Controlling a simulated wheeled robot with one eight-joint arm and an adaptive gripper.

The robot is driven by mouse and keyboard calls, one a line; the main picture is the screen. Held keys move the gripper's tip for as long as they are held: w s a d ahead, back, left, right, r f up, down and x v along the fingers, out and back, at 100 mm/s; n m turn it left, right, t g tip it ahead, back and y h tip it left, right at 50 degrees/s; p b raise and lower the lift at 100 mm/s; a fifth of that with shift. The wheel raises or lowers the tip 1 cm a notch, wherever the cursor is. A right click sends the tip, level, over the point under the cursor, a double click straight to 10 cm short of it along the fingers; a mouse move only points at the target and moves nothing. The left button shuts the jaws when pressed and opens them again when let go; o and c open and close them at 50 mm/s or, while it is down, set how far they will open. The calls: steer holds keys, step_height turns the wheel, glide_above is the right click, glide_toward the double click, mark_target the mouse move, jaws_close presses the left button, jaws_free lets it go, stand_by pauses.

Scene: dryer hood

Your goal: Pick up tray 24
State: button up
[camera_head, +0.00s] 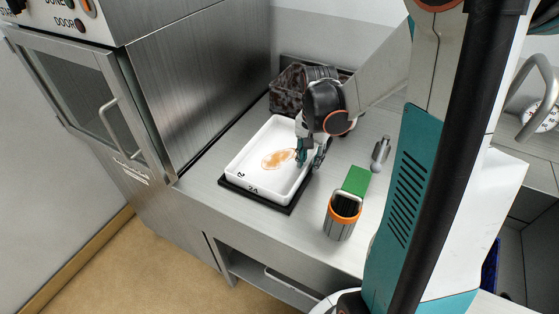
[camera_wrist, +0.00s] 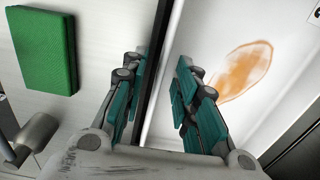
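Tray 24 (camera_head: 236,178) is a white rectangular tray with the number 24 on its front wall and an orange-brown stain on its floor. It sits on a black base on the steel counter. My gripper (camera_head: 309,157) is at the tray's right wall, pointing down. In the wrist view, my gripper (camera_wrist: 160,68) is open, with one teal finger outside the wall and the other inside, over the tray (camera_wrist: 210,30). The tray wall is between the fingers, and I see no clear grip on it. My fingers partly hide the wall.
A green block (camera_head: 356,181) and a grey cup with an orange rim (camera_head: 342,217) stand right of the tray. A small metal object (camera_head: 380,153) lies beyond them. A dark basket (camera_head: 288,90) is behind the tray. A steel oven-like cabinet (camera_head: 192,85) rises at left.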

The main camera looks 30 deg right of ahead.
steer(key=shift+f, duration=0.65)
steer(key=shift+r, duration=0.1)
jaws_close()
steer(key=shift+r, duration=0.1)
